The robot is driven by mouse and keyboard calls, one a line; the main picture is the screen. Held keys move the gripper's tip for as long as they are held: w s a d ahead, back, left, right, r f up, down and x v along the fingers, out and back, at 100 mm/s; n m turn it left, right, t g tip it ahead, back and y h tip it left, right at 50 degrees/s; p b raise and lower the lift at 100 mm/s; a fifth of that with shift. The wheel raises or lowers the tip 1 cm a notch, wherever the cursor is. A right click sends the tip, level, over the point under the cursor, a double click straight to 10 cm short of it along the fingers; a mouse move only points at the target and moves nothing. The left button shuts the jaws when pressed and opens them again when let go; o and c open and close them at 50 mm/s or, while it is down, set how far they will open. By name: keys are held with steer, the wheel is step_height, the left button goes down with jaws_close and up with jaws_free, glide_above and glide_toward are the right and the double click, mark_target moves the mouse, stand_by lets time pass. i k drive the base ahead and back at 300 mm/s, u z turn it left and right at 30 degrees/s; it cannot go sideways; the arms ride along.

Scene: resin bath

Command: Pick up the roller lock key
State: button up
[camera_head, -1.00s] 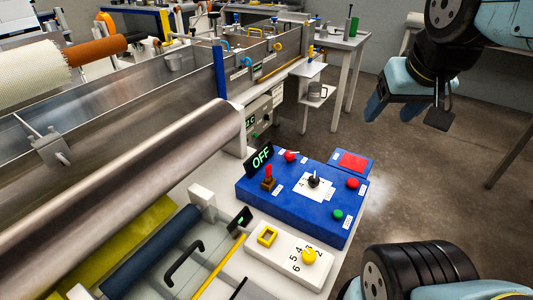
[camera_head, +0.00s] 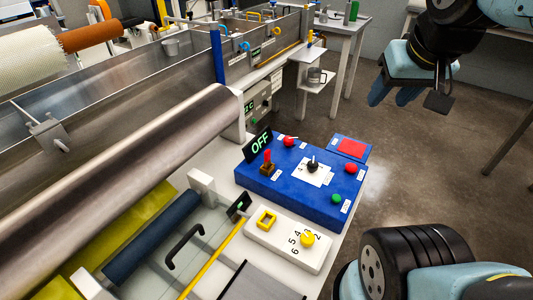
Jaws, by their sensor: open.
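My gripper (camera_head: 393,97) hangs at the upper right over open floor, its blue-tipped fingers pointing down, open with nothing visible between them. It is well apart from the blue control box (camera_head: 305,190). That box carries a black key-like knob (camera_head: 312,164) on a white plate, a red lever (camera_head: 267,158), a red button (camera_head: 351,168) and a green button (camera_head: 337,199). I cannot tell which part, if any, is the roller lock key; the labels are too small to read.
A white numbered panel (camera_head: 262,240) with a yellow knob (camera_head: 307,240) lies in front of the box. A large metal roller (camera_head: 110,185) and a steel trough (camera_head: 110,95) fill the left. A black handle (camera_head: 184,247) stands nearby.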

mark_target(268, 162)
steer(key=k, duration=0.5)
steer(key=u, duration=1.45)
steer(key=k, duration=1)
steer(key=z, duration=1.25)
steer(key=i, duration=1.6)
steer(key=u, duration=0.05)
